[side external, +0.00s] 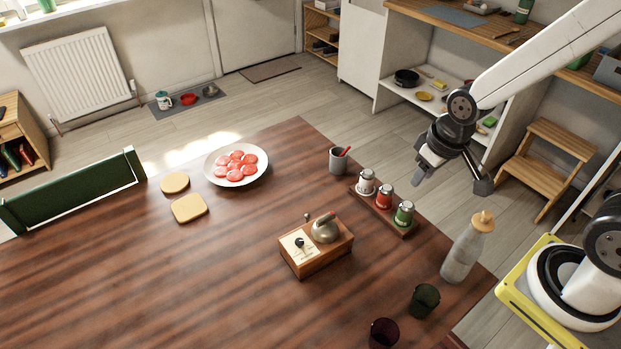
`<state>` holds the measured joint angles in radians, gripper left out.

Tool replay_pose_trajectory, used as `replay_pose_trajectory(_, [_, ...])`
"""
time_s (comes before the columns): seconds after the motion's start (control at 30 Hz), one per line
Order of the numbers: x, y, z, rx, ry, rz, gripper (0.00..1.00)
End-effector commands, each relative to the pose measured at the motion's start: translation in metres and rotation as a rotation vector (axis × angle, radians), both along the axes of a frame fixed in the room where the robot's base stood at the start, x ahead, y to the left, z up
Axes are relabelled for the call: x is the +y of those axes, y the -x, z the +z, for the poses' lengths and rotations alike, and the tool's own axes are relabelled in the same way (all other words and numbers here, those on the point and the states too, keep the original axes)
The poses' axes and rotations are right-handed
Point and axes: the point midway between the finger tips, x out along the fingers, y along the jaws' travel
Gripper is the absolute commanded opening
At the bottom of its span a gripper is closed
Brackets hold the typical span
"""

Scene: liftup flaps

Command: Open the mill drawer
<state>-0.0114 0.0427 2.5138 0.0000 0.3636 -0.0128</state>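The mill (318,262) is a small wooden box on the table, with a rounded metal dome and a wooden handle on top. A cream panel with a small black piece shows on its left part. I see no clearly open drawer, and its far sides are hidden. My gripper (452,182) hangs above and beyond the table's right edge, up and to the right of the mill and well apart from it. Its two fingers are spread with nothing between them.
A wooden rack (385,213) with three shakers stands between my gripper and the mill. A grey cup (339,161), a corked bottle (461,255) and two dark glasses (424,301) stand nearby. A plate (212,172) lies further left.

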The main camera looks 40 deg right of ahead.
Motion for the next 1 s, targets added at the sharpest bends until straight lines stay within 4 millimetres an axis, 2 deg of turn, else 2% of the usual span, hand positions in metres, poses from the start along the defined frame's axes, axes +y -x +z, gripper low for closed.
replay_pose_trajectory(0.23, [0.014, -0.043, -0.009, 0.036, 0.010, 0.081, 0.38])
replay_pose_trajectory(0.47, [0.035, -0.091, -0.029, 0.079, 0.022, 0.179, 0.38])
replay_pose_trajectory(0.7, [0.061, -0.135, -0.058, 0.122, 0.034, 0.282, 0.38])
replay_pose_trajectory(1.0, [0.097, -0.177, -0.106, 0.175, 0.048, 0.410, 0.38])
